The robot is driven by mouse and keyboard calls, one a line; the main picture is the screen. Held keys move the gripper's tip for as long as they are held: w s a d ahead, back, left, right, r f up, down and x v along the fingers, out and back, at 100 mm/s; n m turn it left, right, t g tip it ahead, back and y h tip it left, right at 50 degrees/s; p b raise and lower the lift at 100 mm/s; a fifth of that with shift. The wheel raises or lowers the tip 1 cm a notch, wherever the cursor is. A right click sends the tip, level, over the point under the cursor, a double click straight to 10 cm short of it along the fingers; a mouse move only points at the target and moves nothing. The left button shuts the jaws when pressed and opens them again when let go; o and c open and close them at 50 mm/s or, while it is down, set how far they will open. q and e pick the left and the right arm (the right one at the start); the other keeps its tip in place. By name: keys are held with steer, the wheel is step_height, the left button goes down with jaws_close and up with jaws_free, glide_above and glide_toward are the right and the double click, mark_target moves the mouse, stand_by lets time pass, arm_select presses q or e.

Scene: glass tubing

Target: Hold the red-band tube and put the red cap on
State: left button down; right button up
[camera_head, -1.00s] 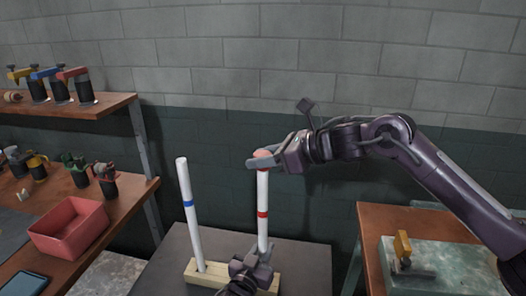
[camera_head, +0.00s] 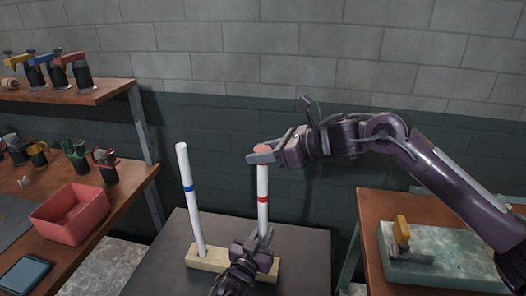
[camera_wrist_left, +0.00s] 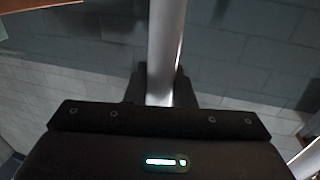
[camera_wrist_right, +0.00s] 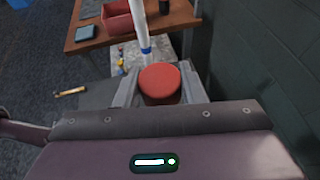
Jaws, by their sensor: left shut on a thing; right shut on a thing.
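The red-band tube (camera_head: 263,205) stands upright in a wooden block (camera_head: 207,258). My left gripper (camera_head: 262,240) is shut around its lower part, below the red band; the tube also shows between the fingers in the left wrist view (camera_wrist_left: 165,50). My right gripper (camera_head: 262,157) is shut on the red cap (camera_wrist_right: 160,82) at the tube's top end. In the head view the cap (camera_head: 265,149) is mostly covered by the fingers. The cap looks in line with the tube, but I cannot tell how far it sits on it.
A blue-band tube (camera_head: 190,200) leans slightly in the same block to the left. A red bin (camera_head: 72,215) and several clamps stand on the left shelves. A side table (camera_head: 372,222) with a green slab (camera_head: 440,262) is at right.

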steer(key=o, duration=1.1)
steer(key=v, duration=1.2)
